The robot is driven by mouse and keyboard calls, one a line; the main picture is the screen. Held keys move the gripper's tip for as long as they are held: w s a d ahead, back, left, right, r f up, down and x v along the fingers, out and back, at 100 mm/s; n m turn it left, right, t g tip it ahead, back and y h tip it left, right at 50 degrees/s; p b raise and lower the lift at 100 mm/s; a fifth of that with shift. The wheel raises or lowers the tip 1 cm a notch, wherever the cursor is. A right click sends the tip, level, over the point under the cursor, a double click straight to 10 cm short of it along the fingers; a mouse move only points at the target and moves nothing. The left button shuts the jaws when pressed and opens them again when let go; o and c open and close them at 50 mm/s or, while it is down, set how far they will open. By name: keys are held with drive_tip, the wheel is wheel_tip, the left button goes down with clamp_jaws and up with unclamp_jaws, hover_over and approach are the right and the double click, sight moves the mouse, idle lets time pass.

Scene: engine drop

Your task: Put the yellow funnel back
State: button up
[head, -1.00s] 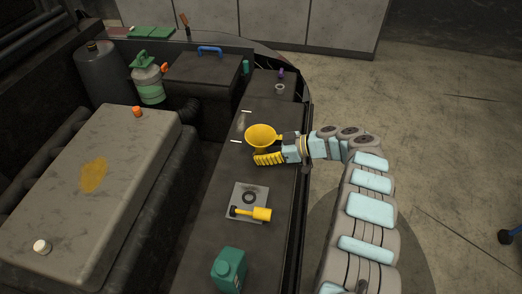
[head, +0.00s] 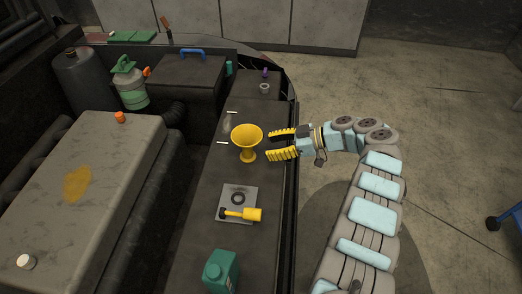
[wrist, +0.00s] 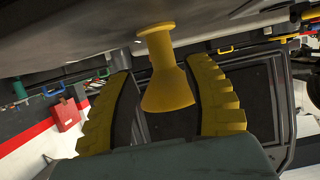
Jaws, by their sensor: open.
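The yellow funnel (head: 247,139) stands on the dark ledge, its wide cone up and a flared foot below. In the wrist view the funnel (wrist: 168,85) appears upside down, between and beyond the two yellow ribbed fingers. My gripper (head: 276,145) is open and empty, just right of the funnel, with its fingers pointing at it. In the wrist view my gripper (wrist: 165,100) has clear gaps on both sides of the funnel.
A grey plate (head: 237,197) with a dark ring and a yellow-and-black tool (head: 243,214) lie nearer on the ledge. A green container (head: 220,269) stands in front. The engine cover (head: 85,190) is at left. Two white marks lie beside the funnel.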

drive_tip(key=shift+b+v, duration=1.75)
drive_tip(key=shift+b, duration=0.1)
drive_tip(key=shift+s+d+r+b, duration=0.1)
drive_tip(key=shift+d+b, duration=0.2)
drive_tip(key=shift+b, duration=0.05)
